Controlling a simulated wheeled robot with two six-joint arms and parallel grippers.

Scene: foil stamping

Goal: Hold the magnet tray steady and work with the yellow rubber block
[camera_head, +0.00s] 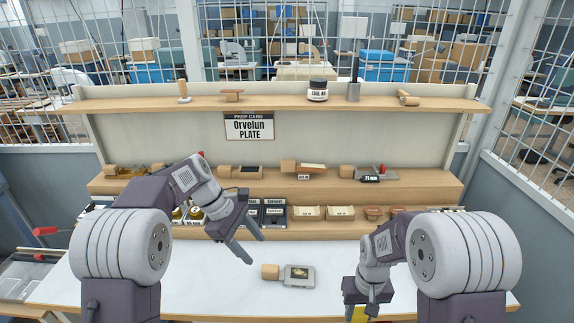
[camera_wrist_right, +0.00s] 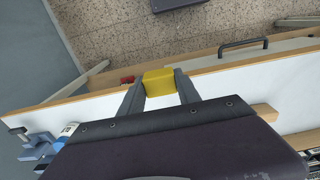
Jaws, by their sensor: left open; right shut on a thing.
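The yellow rubber block (camera_wrist_right: 159,82) is between the fingertips of my right gripper (camera_wrist_right: 160,88) in the right wrist view, and the gripper is shut on it. My left gripper (camera_head: 257,250) is open and empty, above the white worktable and to the left of a grey plate with a wooden handle (camera_head: 299,276). This plate lies flat and has a small dark-and-gold piece on it. I cannot tell for sure whether it is the magnet tray.
The white worktable (camera_head: 215,290) is largely clear around the plate. Behind it a wooden rack (camera_head: 240,187) holds wooden-handled tools, dark labelled boxes (camera_head: 273,215) and small trays. A jar (camera_head: 317,90) stands on the top shelf. The wrist view shows the table's wooden edge and a dark handle (camera_wrist_right: 243,43).

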